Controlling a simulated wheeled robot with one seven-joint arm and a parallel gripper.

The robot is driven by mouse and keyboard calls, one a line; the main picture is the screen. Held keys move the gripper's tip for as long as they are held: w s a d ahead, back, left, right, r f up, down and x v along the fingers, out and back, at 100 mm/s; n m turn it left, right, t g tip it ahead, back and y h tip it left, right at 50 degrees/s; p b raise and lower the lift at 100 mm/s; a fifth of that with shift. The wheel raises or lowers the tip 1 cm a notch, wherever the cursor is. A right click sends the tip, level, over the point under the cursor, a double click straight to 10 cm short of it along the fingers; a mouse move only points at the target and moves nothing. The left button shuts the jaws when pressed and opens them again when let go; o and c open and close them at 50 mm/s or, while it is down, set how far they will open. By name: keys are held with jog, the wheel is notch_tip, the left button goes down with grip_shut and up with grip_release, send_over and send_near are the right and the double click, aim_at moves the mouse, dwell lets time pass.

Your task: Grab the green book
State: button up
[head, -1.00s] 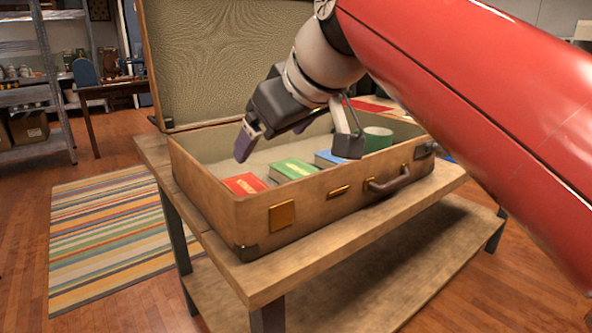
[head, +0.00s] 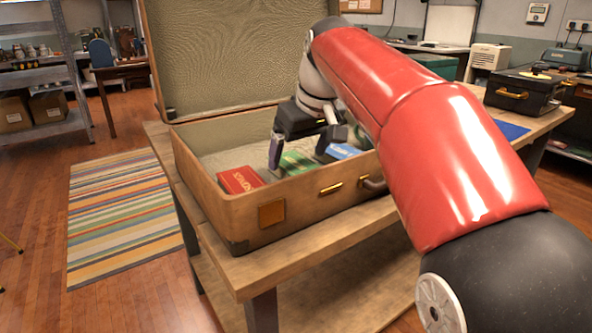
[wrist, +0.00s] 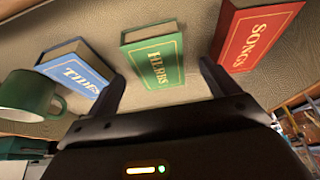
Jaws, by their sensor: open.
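The green book (head: 297,163), titled "HERBS" in the wrist view (wrist: 153,57), lies flat in the open suitcase (head: 235,206) between a red book and a blue book. My gripper (head: 298,158) is inside the suitcase, above the green book. In the wrist view its two fingers (wrist: 162,82) are spread apart with nothing between them. The green book lies ahead of the fingertips, roughly centred in the gap. One finger partly covers the green book in the head view.
The red "SONGS" book (head: 240,180) lies left of the green book, the blue "TIDES" book (head: 343,151) right of it. A green mug (wrist: 28,97) stands beside the blue book. The suitcase's front wall and raised lid (head: 235,55) bound the space.

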aim_at(295, 164)
jog(key=x, duration=0.3)
jog(key=shift+w+f, duration=0.3)
jog(key=shift+r, duration=0.1)
jog(key=c, duration=1.2)
